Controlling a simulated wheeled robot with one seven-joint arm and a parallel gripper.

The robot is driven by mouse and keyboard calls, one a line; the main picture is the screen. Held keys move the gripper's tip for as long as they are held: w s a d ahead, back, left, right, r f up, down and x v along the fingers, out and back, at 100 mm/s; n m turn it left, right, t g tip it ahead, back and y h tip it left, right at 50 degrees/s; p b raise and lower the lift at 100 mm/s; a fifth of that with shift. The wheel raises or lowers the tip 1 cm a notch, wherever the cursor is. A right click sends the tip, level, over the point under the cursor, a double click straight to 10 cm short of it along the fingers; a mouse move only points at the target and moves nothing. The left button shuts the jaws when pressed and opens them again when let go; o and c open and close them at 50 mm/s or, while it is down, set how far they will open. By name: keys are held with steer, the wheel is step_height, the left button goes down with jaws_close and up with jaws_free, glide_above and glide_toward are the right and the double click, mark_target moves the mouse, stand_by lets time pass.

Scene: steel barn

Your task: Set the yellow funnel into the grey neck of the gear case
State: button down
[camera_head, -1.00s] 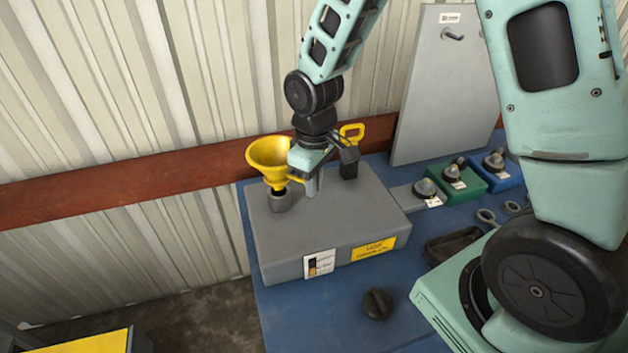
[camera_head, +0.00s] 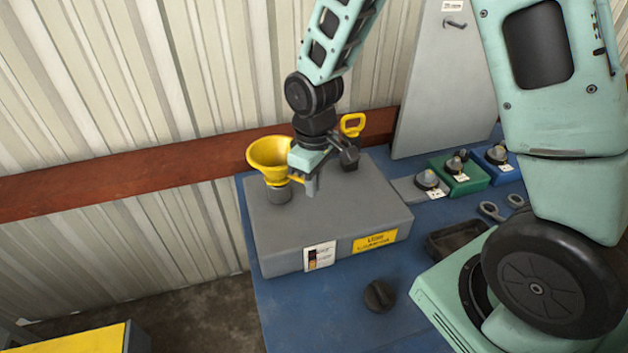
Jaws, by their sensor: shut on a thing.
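The yellow funnel (camera_head: 269,156) is upright at the grey neck (camera_head: 279,194) on the left of the grey gear case (camera_head: 325,218). Its lower part meets the top of the neck and its stem is out of sight. I cannot tell how deep the stem sits. My gripper (camera_head: 304,182) is to the right of the funnel, above the case top, and is shut on the funnel's side tab. The fingers hide most of that tab.
A yellow-handled dipstick (camera_head: 352,125) stands on the case behind my gripper. A black cap (camera_head: 379,296) lies on the blue bench (camera_head: 330,315) in front. A dark tray (camera_head: 455,243), green box (camera_head: 462,178) and blue box (camera_head: 500,168) are to the right. A grey panel (camera_head: 440,90) stands behind.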

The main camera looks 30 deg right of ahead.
steer(key=shift+f+b, duration=0.4)
steer(key=shift+f, duration=0.25)
steer(key=c, duration=1.4)
jaws_free()
steer(key=shift+r, duration=0.15)
step_height(320, 180, up, 17)
steer(key=shift+r+b, duration=0.15)
steer(key=shift+b, duration=1.1)
step_height(320, 180, up, 5)
steer(key=p, duration=0.4)
